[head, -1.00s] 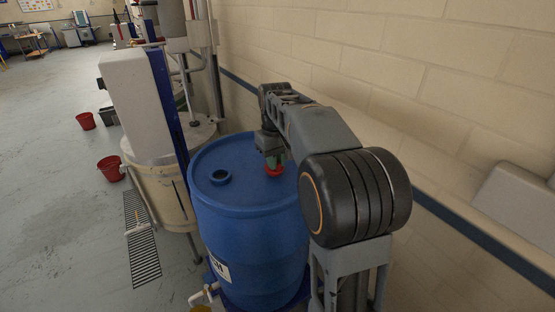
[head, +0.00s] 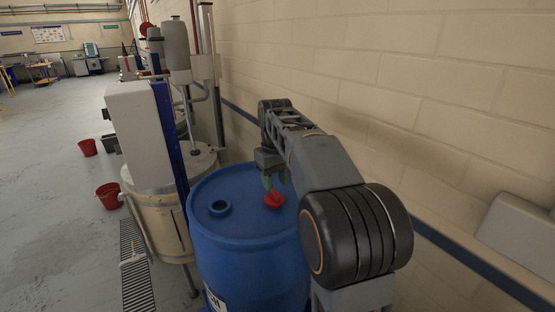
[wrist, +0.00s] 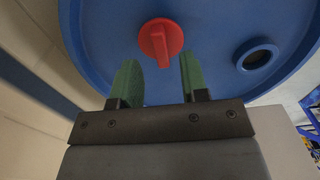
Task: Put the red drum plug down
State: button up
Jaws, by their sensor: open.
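The red drum plug (head: 273,200) rests on the top of the blue drum (head: 245,265), near its right side. In the wrist view the plug (wrist: 160,42) shows its raised grip bar and lies on the blue lid (wrist: 215,30), just beyond my fingertips. My gripper (head: 275,181) is over the lid beside the plug. In the wrist view my gripper (wrist: 159,75) has its green fingers apart with nothing between them. An open round hole (head: 219,208) is in the lid to the left of the plug; it also shows in the wrist view (wrist: 257,56).
A cream tank (head: 160,218) with a mixer stands left of the drum. Red buckets (head: 109,195) sit on the floor, beside a floor grate (head: 134,270). The brick wall (head: 360,90) runs close along the right. Open floor lies at the left.

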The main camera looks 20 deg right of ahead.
aim_at(276, 193)
notch_tip(276, 193, up, 8)
jog(key=shift+p, duration=0.3)
dwell(0.6)
